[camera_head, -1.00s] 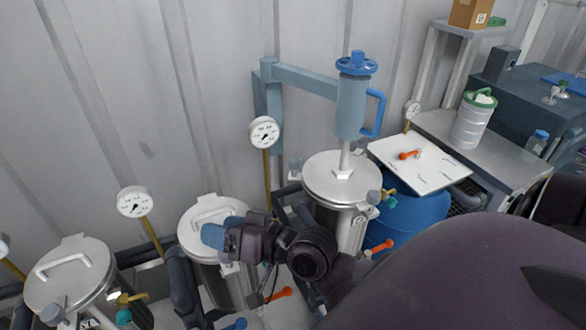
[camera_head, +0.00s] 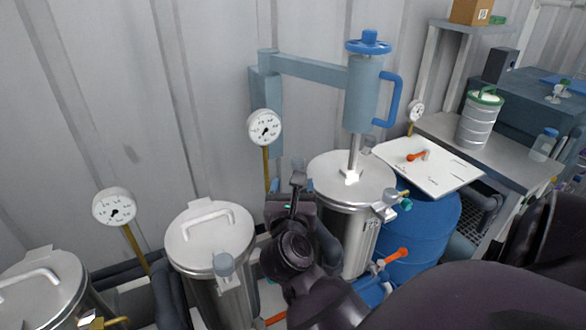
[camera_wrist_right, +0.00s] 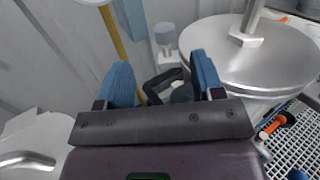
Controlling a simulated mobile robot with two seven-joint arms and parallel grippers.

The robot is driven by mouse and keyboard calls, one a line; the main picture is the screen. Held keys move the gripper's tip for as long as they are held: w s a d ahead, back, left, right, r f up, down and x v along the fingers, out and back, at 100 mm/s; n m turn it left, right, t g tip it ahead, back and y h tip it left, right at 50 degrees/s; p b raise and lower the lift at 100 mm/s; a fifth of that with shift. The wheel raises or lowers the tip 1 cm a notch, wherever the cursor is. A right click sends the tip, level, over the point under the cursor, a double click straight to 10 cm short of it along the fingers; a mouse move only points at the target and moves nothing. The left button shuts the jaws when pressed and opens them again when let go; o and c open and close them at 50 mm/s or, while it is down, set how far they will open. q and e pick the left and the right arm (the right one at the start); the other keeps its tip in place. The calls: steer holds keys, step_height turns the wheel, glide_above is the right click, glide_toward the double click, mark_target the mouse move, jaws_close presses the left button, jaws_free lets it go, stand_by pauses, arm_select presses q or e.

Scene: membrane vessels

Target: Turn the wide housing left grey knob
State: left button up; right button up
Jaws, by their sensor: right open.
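The wide housing (camera_head: 352,183) is the steel vessel with a round lid under the blue-handled press; its lid also shows at the upper right in the right wrist view (camera_wrist_right: 255,75). Its left grey knob (camera_head: 299,172) stands upright at the lid's left edge; the right wrist view shows the knob (camera_wrist_right: 165,36) beyond my fingertips. My right gripper (camera_wrist_right: 160,68) is open and empty, its blue fingers apart with the knob ahead of the gap, not touching as far as I can see. In the head view my wrist hides the knob's lower part. My left gripper is out of view.
A narrower lidded vessel (camera_head: 211,238) stands left of my wrist. A gauge (camera_head: 265,128) on a yellow stem rises behind the knob. A blue drum (camera_head: 425,235), an orange-handled valve (camera_head: 393,256) and a white board (camera_head: 440,170) are to the right.

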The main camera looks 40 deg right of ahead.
mark_target(297, 165)
steer(key=shift+m+g, duration=0.3)
steer(key=shift+m, duration=0.1)
steer(key=x, duration=0.7)
steer(key=f+x, duration=0.1)
steer(key=x, duration=0.3)
steer(key=shift+f, duration=0.15)
steer(key=shift+c, duration=0.4)
